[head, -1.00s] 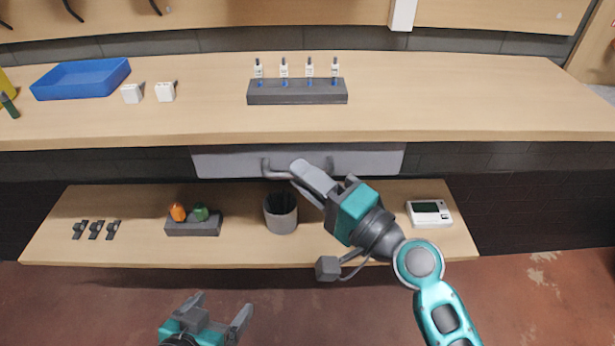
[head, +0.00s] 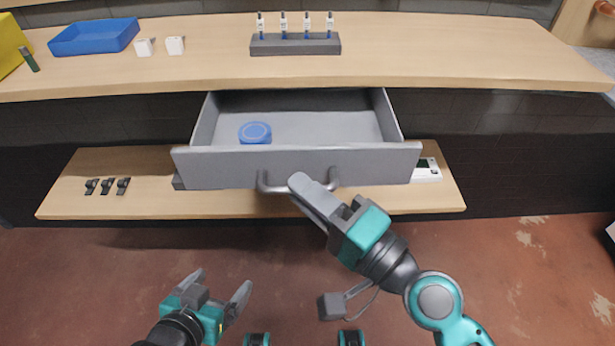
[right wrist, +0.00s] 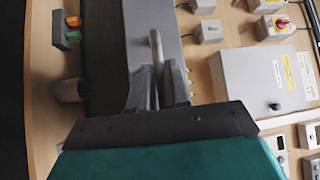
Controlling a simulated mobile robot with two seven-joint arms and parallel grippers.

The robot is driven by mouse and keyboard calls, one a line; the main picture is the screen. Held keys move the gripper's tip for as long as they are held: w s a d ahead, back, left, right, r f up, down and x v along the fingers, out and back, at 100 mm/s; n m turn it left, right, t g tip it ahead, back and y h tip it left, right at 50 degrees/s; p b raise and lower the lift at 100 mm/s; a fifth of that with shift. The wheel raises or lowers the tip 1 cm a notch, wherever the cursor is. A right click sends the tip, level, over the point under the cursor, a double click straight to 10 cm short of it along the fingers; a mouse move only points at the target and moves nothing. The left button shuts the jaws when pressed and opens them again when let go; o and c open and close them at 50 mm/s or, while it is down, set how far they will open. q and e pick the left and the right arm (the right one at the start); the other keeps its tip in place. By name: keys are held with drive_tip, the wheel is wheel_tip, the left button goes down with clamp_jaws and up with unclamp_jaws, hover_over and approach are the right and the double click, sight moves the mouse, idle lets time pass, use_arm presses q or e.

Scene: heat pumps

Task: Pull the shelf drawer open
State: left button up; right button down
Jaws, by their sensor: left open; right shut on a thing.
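The grey shelf drawer (head: 215,168) under the upper worktop stands well open in the head view. A round blue object (head: 255,132) lies inside it, toward the left. The drawer's front has a grey bar handle (head: 267,185). My right gripper (head: 303,186) is shut on the handle. The right wrist view shows the handle bar (right wrist: 156,50) between the fingers (right wrist: 155,88); part of the bar is hidden by them. My left gripper (head: 219,289) is open and empty, low in the head view, apart from the drawer.
The worktop (head: 430,55) above bears a blue tray (head: 95,37), two white blocks and a rack of bottles (head: 295,45). A lower shelf (head: 120,165) runs beneath the drawer and holds small black parts and a white device (head: 427,170). The floor in front is clear.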

use_arm(q)
drive_tip(key=shift+s+d, duration=0.1)
drive_tip(key=shift+s, duration=0.4)
use_arm(e)
drive_tip(key=shift+s, duration=1.05)
use_arm(q)
drive_tip(key=shift+w, duration=0.1)
use_arm(e)
drive_tip(key=c, duration=1.4)
unclamp_jaws()
use_arm(q)
drive_tip(key=shift+w+r, duration=0.15)
use_arm(e)
drive_tip(key=shift+o, duration=1.2)
